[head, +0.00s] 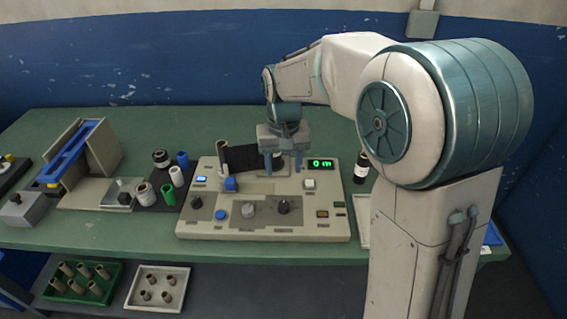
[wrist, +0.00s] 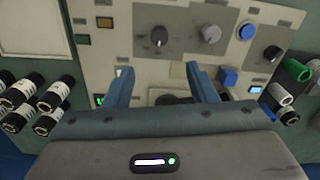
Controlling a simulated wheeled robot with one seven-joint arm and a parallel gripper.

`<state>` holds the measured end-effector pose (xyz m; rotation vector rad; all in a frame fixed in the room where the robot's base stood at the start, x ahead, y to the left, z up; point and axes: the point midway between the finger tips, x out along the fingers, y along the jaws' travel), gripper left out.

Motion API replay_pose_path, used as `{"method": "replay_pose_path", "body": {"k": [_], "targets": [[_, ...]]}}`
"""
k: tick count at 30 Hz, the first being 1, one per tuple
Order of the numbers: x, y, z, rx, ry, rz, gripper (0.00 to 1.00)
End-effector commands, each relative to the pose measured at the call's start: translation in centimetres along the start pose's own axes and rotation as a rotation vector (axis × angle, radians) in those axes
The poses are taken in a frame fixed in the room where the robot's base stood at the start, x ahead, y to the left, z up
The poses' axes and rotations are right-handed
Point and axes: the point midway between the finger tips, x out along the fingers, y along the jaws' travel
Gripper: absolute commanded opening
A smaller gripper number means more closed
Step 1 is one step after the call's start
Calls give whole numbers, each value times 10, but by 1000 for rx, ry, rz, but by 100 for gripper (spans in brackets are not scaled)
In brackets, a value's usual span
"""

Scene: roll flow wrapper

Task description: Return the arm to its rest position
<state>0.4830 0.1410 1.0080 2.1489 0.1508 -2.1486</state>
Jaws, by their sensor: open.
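My arm reaches over the green table from the right in the head view. My gripper (head: 283,160) points down above the back part of the control panel (head: 265,232). Its two blue fingers are apart with nothing seen between them. In the wrist view my gripper (wrist: 160,82) also shows open, over the panel's knobs and buttons. A black sheet (head: 244,158) and a brown roll core (head: 222,158) stand at the panel's back, partly behind the gripper. I cannot tell whether the fingertips touch the panel.
A green display (head: 321,163) reads 0 m. Several rolls stand left of the panel, including a green one (head: 168,194). A dark bottle-like roll (head: 361,168) stands close to my arm. A slitter-like stand (head: 85,160) is further left. Trays of cores (head: 160,268) sit on the lower shelf.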

Motion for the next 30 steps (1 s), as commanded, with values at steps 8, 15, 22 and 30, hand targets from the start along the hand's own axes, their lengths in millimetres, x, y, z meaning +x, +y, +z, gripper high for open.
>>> {"method": "replay_pose_path", "body": {"k": [8, 15, 22, 30], "targets": [[0, 0, 0, 0, 1, 0, 52], [-3, 4, 3, 4, 7, -1, 52], [-23, 41, 47, 42, 67, -2, 52], [-32, 88, 131, 104, 163, 5, 52]]}}
